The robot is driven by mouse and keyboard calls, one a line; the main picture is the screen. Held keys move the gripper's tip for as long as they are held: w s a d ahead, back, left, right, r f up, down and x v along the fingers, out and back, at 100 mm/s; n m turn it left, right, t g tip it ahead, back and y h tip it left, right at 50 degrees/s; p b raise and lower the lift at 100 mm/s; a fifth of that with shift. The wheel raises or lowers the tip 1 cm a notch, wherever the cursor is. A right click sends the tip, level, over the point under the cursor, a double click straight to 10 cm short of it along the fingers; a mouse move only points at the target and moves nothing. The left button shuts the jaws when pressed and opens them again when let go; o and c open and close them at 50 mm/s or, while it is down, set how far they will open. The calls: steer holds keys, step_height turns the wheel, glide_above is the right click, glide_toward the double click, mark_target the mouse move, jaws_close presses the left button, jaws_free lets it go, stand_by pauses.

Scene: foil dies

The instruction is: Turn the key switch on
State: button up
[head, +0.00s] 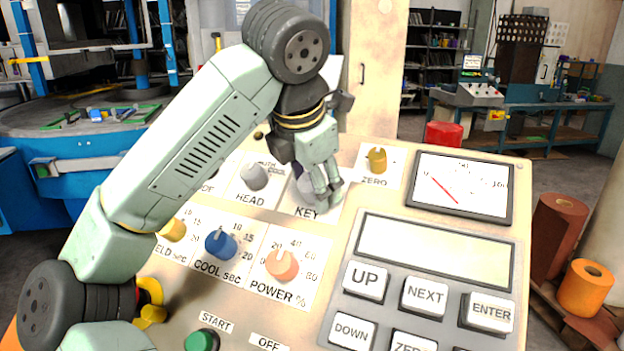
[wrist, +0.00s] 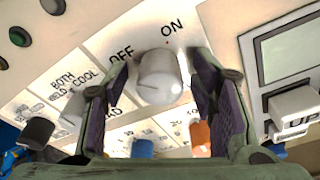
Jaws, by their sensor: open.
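The key switch is a pale grey round knob (wrist: 160,77) on the cream panel, with OFF to its upper left and ON above it in the wrist view. A faint line shows on the knob's face, but I cannot tell which label it points to. In the head view the knob (head: 307,188) is mostly hidden behind my gripper, above the KEY label. My gripper (head: 326,190) is open at the knob, its two dark-padded fingers on either side of it. In the wrist view a gap shows between the knob and each finger.
A grey HEAD knob (head: 254,176) is to the left and a yellow ZERO knob (head: 377,160) to the right. The blue COOL knob (head: 221,243) and orange POWER knob (head: 282,264) are in front. A meter (head: 462,186) and display (head: 437,252) are at right.

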steer(key=shift+c, duration=0.2)
steer(key=c, duration=1.1)
steer(key=shift+m, duration=0.3)
steer(key=m+b, duration=0.1)
steer(key=m, duration=0.3)
steer(key=shift+s+f+t+b, duration=0.1)
steer(key=shift+t+b, duration=0.2)
steer(key=shift+t, duration=0.1)
steer(key=m, duration=0.4)
steer(key=shift+m+t+b, duration=0.3)
steer(key=shift+m+b, duration=0.1)
steer(key=m, duration=0.4)
steer(key=shift+s+t+b, duration=0.15)
steer(key=shift+t+b, duration=0.15)
steer(key=shift+m, duration=2.1)
